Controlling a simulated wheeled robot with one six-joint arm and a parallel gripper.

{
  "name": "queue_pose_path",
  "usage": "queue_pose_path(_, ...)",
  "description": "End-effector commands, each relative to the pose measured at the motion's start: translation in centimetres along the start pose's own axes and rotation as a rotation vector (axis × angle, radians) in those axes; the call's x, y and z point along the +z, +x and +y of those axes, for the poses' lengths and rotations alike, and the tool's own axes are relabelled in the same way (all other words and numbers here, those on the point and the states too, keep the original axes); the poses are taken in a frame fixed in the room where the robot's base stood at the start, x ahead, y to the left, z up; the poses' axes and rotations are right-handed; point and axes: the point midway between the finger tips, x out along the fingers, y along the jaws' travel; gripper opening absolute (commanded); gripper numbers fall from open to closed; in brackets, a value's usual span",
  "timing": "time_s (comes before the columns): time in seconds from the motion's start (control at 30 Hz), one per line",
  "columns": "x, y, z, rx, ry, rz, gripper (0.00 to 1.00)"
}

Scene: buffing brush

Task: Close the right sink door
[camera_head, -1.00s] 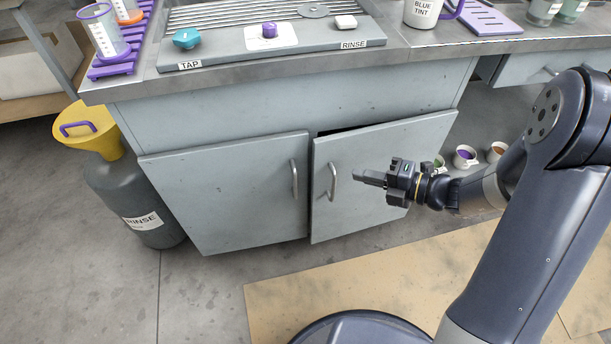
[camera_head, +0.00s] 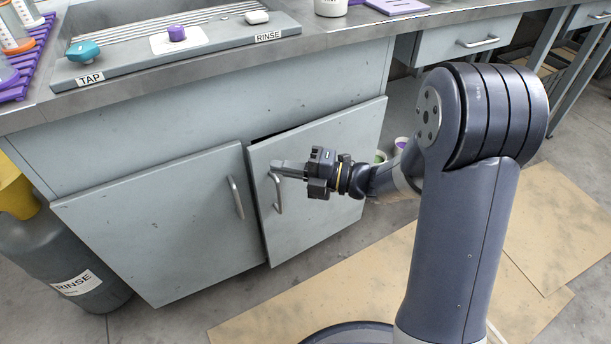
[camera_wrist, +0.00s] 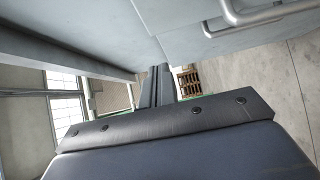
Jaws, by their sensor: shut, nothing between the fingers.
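The right sink door (camera_head: 318,208) is a grey-blue panel with a metal bar handle (camera_head: 276,192) near its left edge. It stands slightly ajar, with a dark gap along its top edge. My gripper (camera_head: 276,166) is shut and empty in front of this door, its fingertips close to the top of the handle. I cannot tell whether they touch. In the wrist view my shut fingers (camera_wrist: 158,84) point along a grey panel, and a bar handle (camera_wrist: 250,14) shows at the upper right.
The counter (camera_head: 210,62) with tap and rinse knobs runs above the doors. A grey rinse container (camera_head: 72,275) with a yellow funnel stands at the left. Small cups (camera_head: 400,143) sit on the floor behind my arm. Tan floor sheets (camera_head: 260,325) lie in front.

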Motion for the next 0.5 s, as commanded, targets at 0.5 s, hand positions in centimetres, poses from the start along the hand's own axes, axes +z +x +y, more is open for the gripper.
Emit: queue_pose_path(0.5, 2.8, 4.1, -0.1, 0.000, 0.000, 0.000, 0.00)
